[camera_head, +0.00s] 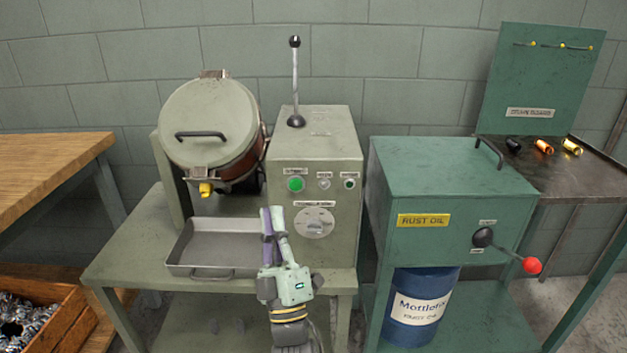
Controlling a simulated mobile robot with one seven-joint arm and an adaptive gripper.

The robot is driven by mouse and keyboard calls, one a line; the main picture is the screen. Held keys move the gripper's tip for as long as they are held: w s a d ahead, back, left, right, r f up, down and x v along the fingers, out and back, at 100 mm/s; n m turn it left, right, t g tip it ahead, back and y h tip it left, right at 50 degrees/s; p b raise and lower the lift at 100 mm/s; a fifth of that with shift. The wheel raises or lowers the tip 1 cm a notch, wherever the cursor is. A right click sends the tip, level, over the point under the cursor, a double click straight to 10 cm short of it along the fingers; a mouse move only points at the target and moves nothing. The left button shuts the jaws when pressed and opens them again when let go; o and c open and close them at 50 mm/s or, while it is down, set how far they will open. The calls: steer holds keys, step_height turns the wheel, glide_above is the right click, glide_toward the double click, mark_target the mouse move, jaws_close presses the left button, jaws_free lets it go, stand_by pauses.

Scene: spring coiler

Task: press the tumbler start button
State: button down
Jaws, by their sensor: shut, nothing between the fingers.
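The tumbler (212,125) is a tilted drum with a round grey-green lid and a black handle, at the left on a green stand. Its control box (315,150) stands to its right. The box's front has a large green button (295,184), a small light-coloured knob or lamp (324,184) and a smaller green button or lamp (349,184), under labels too small to read. A round dial (314,222) sits below them. My gripper (271,212) is shut and empty, pointing up, in front of the box's lower left, below and left of the large green button.
A grey metal tray (225,272) lies on the stand under the drum, left of my gripper. A lever (295,80) rises from the box top. The rust oil cabinet (450,195) with a red-knobbed lever (531,265) stands right. A wooden table (50,165) is left.

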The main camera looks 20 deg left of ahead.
mark_target(296, 185)
steer(key=shift+w+d+f+n+h, duration=0.15)
steer(key=shift+w+d+f+h, duration=0.1)
steer(key=shift+d+f, duration=0.2)
steer(key=shift+w+d+f+n+h, duration=0.15)
steer(key=shift+w+d+f+h, duration=0.1)
steer(key=shift+d+f, duration=0.2)
steer(key=shift+w+a+p, duration=0.4)
steer(key=shift+w+p, duration=0.1)
steer(key=shift+w, duration=0.9)
steer(key=shift+w+a+p, duration=0.4)
steer(key=shift+w+p, duration=0.15)
steer(key=shift+w, duration=0.9)
steer(key=shift+w+a+p, duration=0.4)
steer(key=shift+w+p, duration=0.1)
steer(key=shift+w, duration=0.9)
steer(key=shift+w+a, duration=0.1)
steer(key=shift+w, duration=0.3)
